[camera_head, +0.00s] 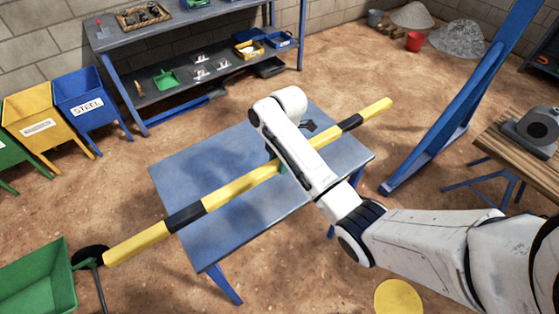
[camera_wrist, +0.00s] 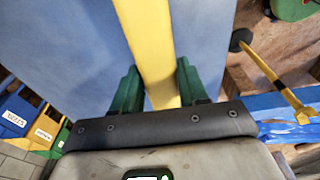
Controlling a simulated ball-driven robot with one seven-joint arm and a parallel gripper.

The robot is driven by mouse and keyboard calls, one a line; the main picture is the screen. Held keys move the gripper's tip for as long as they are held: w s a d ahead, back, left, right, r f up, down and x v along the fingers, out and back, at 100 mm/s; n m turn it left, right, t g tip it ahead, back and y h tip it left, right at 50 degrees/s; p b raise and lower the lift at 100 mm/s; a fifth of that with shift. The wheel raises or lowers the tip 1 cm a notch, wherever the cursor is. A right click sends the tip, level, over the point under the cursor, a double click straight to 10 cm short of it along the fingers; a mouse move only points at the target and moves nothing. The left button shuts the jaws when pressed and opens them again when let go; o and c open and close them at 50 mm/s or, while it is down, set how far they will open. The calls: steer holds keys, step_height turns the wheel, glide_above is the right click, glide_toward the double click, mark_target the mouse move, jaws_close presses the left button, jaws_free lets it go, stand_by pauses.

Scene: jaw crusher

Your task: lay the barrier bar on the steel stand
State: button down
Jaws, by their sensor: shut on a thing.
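The barrier bar (camera_head: 241,184), yellow with black bands, runs diagonally over the steel stand (camera_head: 181,171), a blue-grey table with blue legs. Both bar ends reach out past the tabletop. A soft dark shadow lies on the tabletop; I cannot tell whether the bar touches the top or hangs above it. My gripper (camera_head: 278,165) is mostly hidden under my arm in the head view. In the wrist view, the green fingers of my gripper (camera_wrist: 158,90) are on either side of the yellow middle of the bar (camera_wrist: 150,42), shut on it.
A green bin (camera_head: 38,278) and a black round-headed tool (camera_head: 90,254) are near the bar's left end. A blue upright frame (camera_head: 455,105) and a wooden bench (camera_head: 510,150) stand right. Shelving (camera_head: 190,35) and coloured bins are at the back. Sandy floor surrounds the stand.

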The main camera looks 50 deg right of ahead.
steer(key=shift+r, duration=0.15)
steer(key=shift+f+b, duration=1.7)
steer(key=shift+f, duration=1.7)
steer(key=shift+s+f, duration=0.1)
steer(key=shift+f, duration=0.25)
steer(key=c, duration=0.5)
jaws_free()
steer(key=shift+r, duration=0.1)
steer(key=shift+d+r+p, duration=0.2)
steer(key=shift+r+p, duration=1.1)
steer(key=shift+r, duration=0.1)
steer(key=shift+d+r+p, duration=0.15)
steer(key=shift+r+p, duration=1.15)
steer(key=shift+r, duration=0.1)
step_height(320, 180, up, 5)
glide_above(279, 181)
steer(key=d, duration=0.2)
steer(key=shift+s+a+r, duration=0.1)
steer(key=shift+s+a, duration=0.05)
steer(key=shift+a, duration=0.05)
